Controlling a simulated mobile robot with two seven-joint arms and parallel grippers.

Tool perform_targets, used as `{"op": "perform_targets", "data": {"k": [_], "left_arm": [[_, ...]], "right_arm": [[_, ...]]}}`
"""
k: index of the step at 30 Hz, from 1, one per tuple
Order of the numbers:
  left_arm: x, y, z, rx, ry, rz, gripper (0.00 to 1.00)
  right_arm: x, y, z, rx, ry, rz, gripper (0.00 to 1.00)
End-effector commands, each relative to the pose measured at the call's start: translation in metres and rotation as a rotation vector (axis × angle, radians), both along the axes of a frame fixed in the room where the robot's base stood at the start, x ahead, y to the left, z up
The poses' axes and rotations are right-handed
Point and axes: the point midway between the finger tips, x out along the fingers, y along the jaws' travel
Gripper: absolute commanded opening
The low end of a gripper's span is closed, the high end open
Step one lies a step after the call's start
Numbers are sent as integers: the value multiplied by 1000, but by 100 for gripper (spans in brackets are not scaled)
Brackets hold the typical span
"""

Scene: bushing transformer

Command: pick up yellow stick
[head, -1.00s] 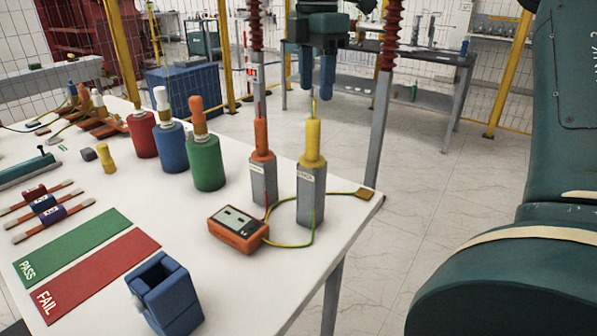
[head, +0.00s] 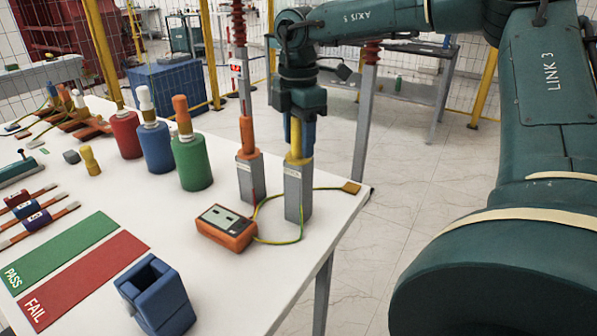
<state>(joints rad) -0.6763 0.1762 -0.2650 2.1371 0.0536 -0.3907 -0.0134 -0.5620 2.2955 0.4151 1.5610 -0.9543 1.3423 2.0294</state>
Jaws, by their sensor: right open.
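The yellow stick (head: 295,142) stands upright in a grey square holder (head: 298,195) near the right edge of the white table. My right gripper (head: 301,132) points down over it, with its fingers beside the stick's upper part. The fingers are open; I cannot tell whether they touch the stick. The stick's top is partly hidden by the gripper. My left gripper is not in view.
An orange stick (head: 246,135) stands in a similar holder just left. An orange meter (head: 226,228) with a yellow-green wire lies in front. Green (head: 192,163), blue (head: 156,148) and red (head: 126,136) bottles stand further left. A blue box (head: 157,293) sits at the front edge.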

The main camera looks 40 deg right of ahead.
Motion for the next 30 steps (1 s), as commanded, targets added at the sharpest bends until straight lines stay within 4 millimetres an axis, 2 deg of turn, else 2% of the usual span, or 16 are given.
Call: {"op": "perform_targets", "data": {"k": [3,10,28,30], "left_arm": [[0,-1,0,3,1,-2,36],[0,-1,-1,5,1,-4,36],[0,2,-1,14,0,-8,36],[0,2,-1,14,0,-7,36]], "right_arm": [[0,0,-10,0,0,0,51],[0,0,-12,0,-2,-1,51],[0,0,-11,0,-2,0,2],[0,0,-11,-1,-3,0,2]]}}
